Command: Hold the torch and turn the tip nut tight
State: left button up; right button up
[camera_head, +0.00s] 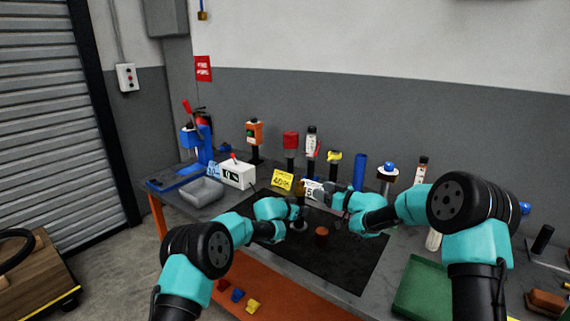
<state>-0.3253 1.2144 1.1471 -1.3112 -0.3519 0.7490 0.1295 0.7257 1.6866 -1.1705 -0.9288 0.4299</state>
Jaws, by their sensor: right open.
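My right gripper (314,190) is open, its jaws pointing left over the back part of the black mat (345,262). My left gripper (299,221) is at the middle of the mat, beside a small dark upright piece that may be the torch; I cannot tell whether its jaws are shut on it. A short brown cylinder (321,236) stands on the mat, just right of my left gripper and apart from it. The tip nut cannot be made out at this size. The two grippers are close together, the right one farther back.
A grey tray (201,193), a white box (238,174) and a blue press (197,145) stand at the bench's left. Tools on stands and a blue cylinder (360,172) line the back. The mat's front right is clear.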

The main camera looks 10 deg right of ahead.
pick_arm(q)
jog(key=shift+o, duration=1.3)
jog(key=shift+f, duration=0.15)
jog(key=shift+v, duration=0.8)
jog(key=v, duration=1)
jog(key=shift+a+r, duration=0.15)
jog(key=shift+r, duration=0.1)
